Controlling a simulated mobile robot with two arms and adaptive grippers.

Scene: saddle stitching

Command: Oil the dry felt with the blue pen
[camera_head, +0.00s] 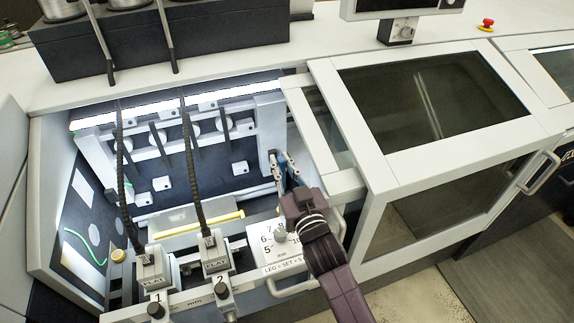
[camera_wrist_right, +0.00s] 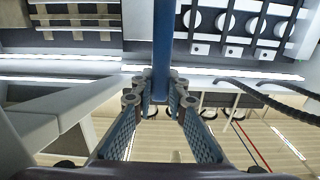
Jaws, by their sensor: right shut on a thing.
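My right gripper (camera_head: 283,165) reaches into the right end of the open machine bay. In the right wrist view its fingers (camera_wrist_right: 160,92) are shut on the blue pen (camera_wrist_right: 163,40), which stands out as a blue bar beyond the fingertips. In the head view the pen is mostly hidden by the gripper. Round white pads (camera_head: 165,138) sit on the light frame at the back of the bay; they also show in the right wrist view (camera_wrist_right: 223,21). I cannot tell which felt is dry. The pen's tip is apart from the pads in the wrist view. My left gripper is not in view.
Two stitching heads (camera_head: 154,268) with dark cables stand at the bay's front. A dial plate (camera_head: 281,242) with a knob lies beside my right arm. A glazed guard cover (camera_head: 440,95) closes off the right. A yellow bar (camera_head: 190,228) crosses the bay.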

